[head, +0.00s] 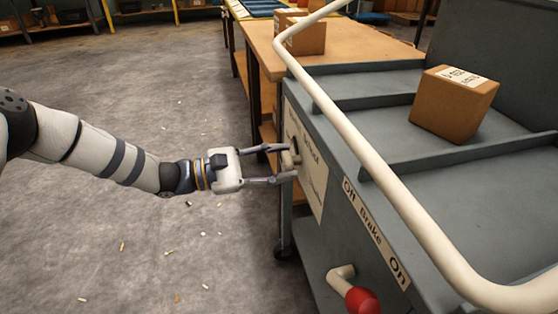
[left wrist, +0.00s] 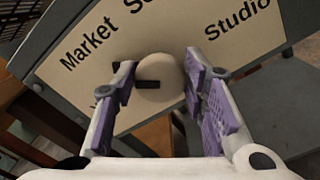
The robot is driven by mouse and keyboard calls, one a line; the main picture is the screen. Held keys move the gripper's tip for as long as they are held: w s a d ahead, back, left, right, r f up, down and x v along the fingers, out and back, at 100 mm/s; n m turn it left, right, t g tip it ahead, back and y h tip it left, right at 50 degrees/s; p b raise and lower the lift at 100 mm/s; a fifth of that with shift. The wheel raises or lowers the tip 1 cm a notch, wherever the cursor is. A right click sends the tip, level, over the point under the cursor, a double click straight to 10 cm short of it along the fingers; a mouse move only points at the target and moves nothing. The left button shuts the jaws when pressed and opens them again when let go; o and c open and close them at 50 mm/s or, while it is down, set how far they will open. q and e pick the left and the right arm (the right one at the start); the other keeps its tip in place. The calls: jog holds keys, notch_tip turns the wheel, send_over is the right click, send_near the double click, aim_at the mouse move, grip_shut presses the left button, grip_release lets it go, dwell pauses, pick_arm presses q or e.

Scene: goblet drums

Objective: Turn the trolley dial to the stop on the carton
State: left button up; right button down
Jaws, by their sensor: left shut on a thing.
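The trolley dial (head: 291,157) is a round beige knob on a pale label plate (head: 316,188) at the end of the grey trolley. In the left wrist view the dial (left wrist: 164,72) has a dark bar pointing left, below the word "Market". The plate also reads "Studio" and a word starting with "S", partly cut off. Another word at lower left is mostly hidden by a finger. My left gripper (head: 285,162) is shut on the dial, its purple pads on either side. The carton (head: 455,103) sits on the trolley top; its white label is too small to read surely.
A cream handrail (head: 360,134) curves above the trolley end. Below it are an "Off Brake On" strip (head: 374,230) and a lever with a red knob (head: 362,300). A wooden bench (head: 262,50) with a box (head: 306,38) stands behind. The floor at left is open, with small scraps.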

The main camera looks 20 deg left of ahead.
pick_arm(q)
jog(key=m, duration=0.3)
jog(key=shift+f+m, duration=0.1)
jog(key=shift+m, duration=0.3)
jog(key=m+b, duration=0.1)
jog(key=m, duration=0.3)
jog(key=shift+f+m, duration=0.1)
jog(key=shift+m, duration=0.2)
jog(key=m+b, duration=0.1)
jog(key=m, duration=0.4)
jog(key=shift+f+b, duration=0.15)
jog(key=shift+b, duration=0.2)
jog(key=shift+m+b, duration=0.55)
jog(key=shift+m, duration=1.05)
jog(key=o, duration=1.1)
jog(key=shift+o, duration=0.2)
